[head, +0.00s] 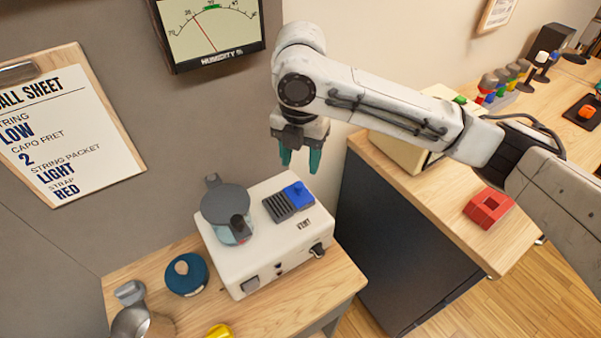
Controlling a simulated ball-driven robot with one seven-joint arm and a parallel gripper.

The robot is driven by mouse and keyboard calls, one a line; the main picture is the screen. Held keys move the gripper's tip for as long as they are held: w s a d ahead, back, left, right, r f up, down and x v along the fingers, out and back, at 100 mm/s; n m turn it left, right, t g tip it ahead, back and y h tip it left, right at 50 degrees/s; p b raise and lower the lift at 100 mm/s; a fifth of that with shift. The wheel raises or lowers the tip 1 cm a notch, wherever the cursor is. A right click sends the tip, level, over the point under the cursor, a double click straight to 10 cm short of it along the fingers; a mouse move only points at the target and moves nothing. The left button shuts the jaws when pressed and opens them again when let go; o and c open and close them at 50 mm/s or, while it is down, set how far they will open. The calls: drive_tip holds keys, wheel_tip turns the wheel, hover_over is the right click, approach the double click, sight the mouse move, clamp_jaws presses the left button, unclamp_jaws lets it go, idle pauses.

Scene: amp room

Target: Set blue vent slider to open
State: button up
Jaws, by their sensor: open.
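The blue vent slider (298,194) sits at the right end of a dark slotted vent (278,207) on top of a white box (272,235). A small label below it seems to read VENT. My gripper (301,167) has teal fingers pointing down. It is open and empty, above and slightly behind the slider in the picture, and apart from it. The slider is in plain view.
A dark-lidded jar (227,212) stands on the box's left. A round blue thing (187,273) and a metal jug (142,322) are on the wooden table (300,308). A red block (489,207) lies on the right counter. A humidity gauge (211,35) hangs behind.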

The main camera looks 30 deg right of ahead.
sight(301, 183)
drive_tip(key=shift+r, duration=2.1)
drive_tip(key=shift+f, duration=0.1)
